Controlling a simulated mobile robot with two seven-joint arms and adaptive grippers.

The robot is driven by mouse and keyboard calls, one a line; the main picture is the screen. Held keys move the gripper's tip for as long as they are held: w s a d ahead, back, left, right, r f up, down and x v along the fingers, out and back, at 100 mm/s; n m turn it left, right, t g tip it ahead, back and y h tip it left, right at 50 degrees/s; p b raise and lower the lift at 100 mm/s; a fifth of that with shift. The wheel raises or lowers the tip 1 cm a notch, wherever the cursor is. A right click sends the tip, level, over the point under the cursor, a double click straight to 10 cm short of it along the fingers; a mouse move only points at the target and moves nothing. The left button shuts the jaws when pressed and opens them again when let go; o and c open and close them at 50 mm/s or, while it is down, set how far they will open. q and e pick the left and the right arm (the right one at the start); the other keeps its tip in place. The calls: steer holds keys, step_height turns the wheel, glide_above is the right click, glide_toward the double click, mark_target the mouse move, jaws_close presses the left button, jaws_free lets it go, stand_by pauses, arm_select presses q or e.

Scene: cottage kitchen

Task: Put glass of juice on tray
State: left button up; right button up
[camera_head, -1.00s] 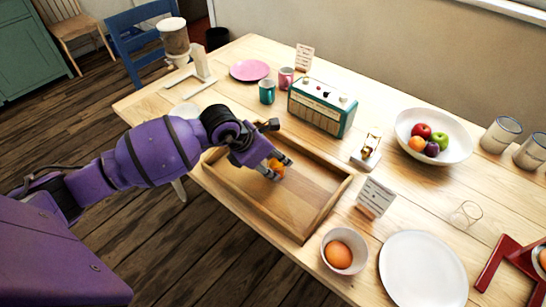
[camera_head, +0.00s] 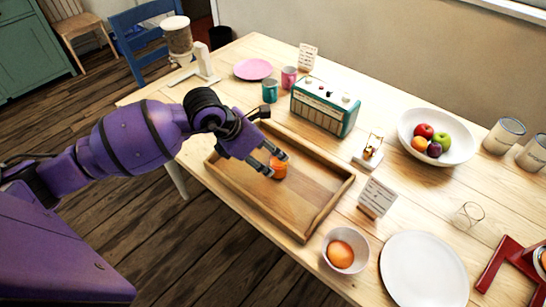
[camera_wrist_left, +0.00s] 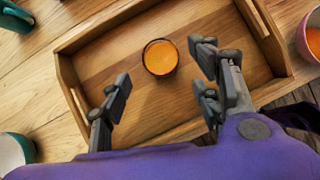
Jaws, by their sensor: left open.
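The glass of juice (camera_head: 278,168), with orange juice in it, stands upright in the wooden tray (camera_head: 318,221). In the left wrist view the glass (camera_wrist_left: 160,57) is seen from above, on the floor of the tray (camera_wrist_left: 110,55), clear of its walls. My left gripper (camera_head: 268,164) is over the tray, its fingers close to the glass in the head view. In the left wrist view the left gripper (camera_wrist_left: 160,84) has its fingers spread wide, with the glass beyond the tips and apart from them. My right gripper does not show.
A teal radio (camera_head: 325,106), a small card stand (camera_head: 376,197) and a fruit bowl (camera_head: 458,148) stand behind and right. A pink plate (camera_head: 253,69) lies farther back.

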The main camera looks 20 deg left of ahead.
arm_select(q)
steer(key=v, duration=0.6)
steer(key=s+d+f+n+t+h, duration=0.25)
steer(key=s+d+n+h, duration=0.75)
steer(key=d, duration=0.5)
steer(key=s+a+f+n+t+y, duration=0.3)
steer(key=a+f+n+y, duration=0.35)
steer(key=n, duration=0.55)
steer(key=s+a+f+n+t+y, duration=0.3)
steer(key=a+f+n+t+y, duration=0.25)
steer(key=n, duration=0.65)
steer(key=s+a+f+n+g+y, duration=0.2)
steer(key=s+f+n+g, duration=0.65)
steer(key=s+f, duration=0.75)
step_height(320, 180, up, 6)
steer(key=w+d+p, duration=0.1)
steer(key=p, duration=0.3)
steer(key=shift+t, duration=0.45)
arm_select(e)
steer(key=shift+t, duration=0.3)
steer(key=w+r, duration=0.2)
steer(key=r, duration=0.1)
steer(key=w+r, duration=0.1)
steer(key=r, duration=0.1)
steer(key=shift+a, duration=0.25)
